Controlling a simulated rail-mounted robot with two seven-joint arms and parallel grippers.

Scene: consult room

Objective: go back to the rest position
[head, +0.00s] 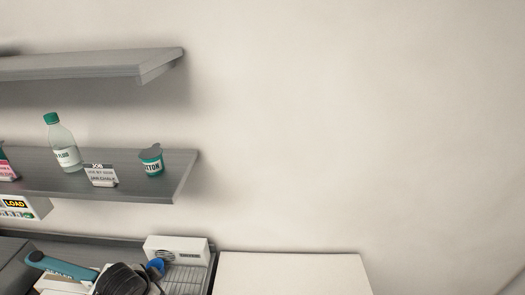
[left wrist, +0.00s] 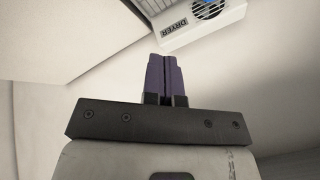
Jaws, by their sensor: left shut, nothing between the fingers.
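My left gripper (left wrist: 168,58) shows in the left wrist view. Its two purple fingers are closed together with nothing between them. The fingertips appear just in front of the edge of a white unit labelled DRYER (left wrist: 203,22); I cannot tell how far apart they are. In the head view neither gripper can be made out. My right gripper is in no view.
A shelf (head: 130,188) holds a bottle (head: 65,145), a card (head: 101,175) and a small teal-labelled cup (head: 151,161). An empty shelf (head: 100,65) hangs above. Below are a teal-handled device (head: 62,267) and a white box (head: 180,246). The right wall is bare.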

